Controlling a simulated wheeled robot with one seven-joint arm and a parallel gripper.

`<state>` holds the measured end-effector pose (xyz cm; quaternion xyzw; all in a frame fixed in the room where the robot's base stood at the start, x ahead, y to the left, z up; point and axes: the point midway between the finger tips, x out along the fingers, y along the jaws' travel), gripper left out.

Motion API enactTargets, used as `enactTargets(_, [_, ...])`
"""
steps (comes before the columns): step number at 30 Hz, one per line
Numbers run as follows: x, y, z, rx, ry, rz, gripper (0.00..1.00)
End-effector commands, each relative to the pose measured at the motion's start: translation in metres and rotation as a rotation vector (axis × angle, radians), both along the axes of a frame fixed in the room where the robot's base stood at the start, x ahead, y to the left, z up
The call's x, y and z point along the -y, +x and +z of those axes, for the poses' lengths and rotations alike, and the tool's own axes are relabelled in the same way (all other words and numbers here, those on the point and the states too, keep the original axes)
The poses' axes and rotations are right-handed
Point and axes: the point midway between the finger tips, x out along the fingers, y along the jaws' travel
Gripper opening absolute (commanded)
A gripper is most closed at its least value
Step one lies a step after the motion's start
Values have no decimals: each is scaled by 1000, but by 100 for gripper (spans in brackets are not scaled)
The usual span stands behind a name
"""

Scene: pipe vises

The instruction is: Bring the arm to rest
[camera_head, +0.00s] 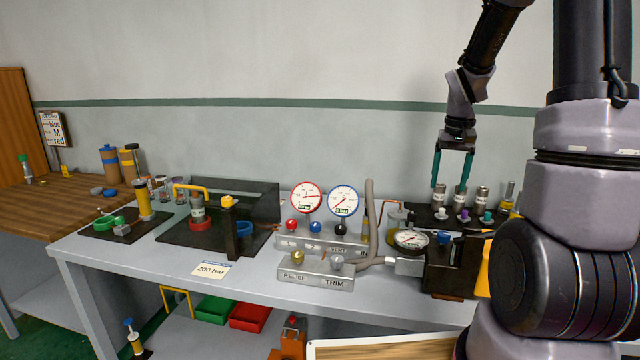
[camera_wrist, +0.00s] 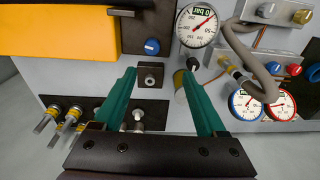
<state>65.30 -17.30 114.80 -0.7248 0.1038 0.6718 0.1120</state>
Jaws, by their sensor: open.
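My gripper (camera_head: 453,165) hangs from my arm at the right, above the back right part of the grey bench (camera_head: 120,262). Its two green fingers point down and stand apart, with nothing between them that it grips. In the wrist view my gripper (camera_wrist: 163,95) also shows its fingers spread, with the bench below. Beneath it in the head view is a dark rack (camera_head: 425,218) with several grey cylindrical fittings (camera_head: 461,198). I cannot tell the exact gap between the fingertips and the fittings.
A red-ringed gauge (camera_head: 306,198) and a blue-ringed gauge (camera_head: 343,201) stand mid-bench behind the RELIEF/TRIM block (camera_head: 315,281). A smaller gauge (camera_head: 411,239) joins a dark block at right. Space above the bench is mostly clear.

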Motion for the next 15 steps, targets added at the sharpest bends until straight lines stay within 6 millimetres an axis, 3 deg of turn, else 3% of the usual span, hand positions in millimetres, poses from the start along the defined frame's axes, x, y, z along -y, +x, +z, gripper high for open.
enactTargets(1, [-9, -8, 22, 42, 1, -3, 74])
enactTargets(6, [-40, -42, 81, 169, 22, -21, 74])
enactTargets(15, [-88, -121, 153, 387, 104, -41, 74])
